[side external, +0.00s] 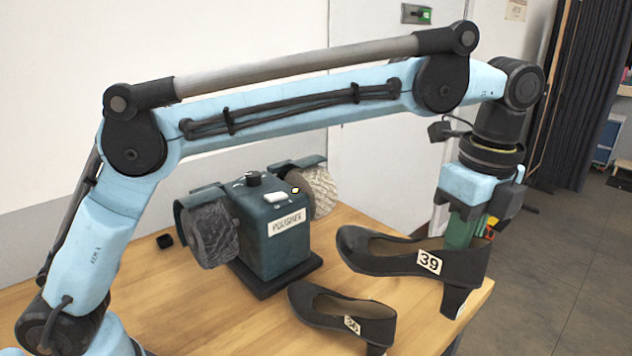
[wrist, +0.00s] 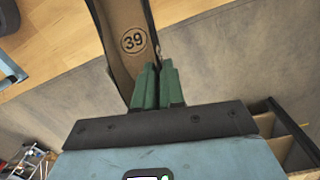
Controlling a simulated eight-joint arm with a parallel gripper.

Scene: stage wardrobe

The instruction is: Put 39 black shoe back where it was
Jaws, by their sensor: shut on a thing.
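The black shoe labelled 39 (side external: 405,258) is a heeled pump at the right end of the table, toe pointing left. My gripper (side external: 465,235) comes down from above with its green fingers shut on the back rim of this shoe, at the heel end. In the wrist view the fingers (wrist: 158,90) close on the shoe's rim, and its tan insole with a circled 39 (wrist: 133,42) shows ahead of them. The shoe looks lifted a little above the tabletop. A smaller black shoe labelled 36 (side external: 342,318) stands on the table in front of it.
A dark green polisher (side external: 275,235) with two wheels stands left of the shoes on the wooden table (side external: 200,320). Beyond the table's right edge is open grey floor (side external: 560,250). In the wrist view a wooden compartmented unit (wrist: 288,135) shows at lower right.

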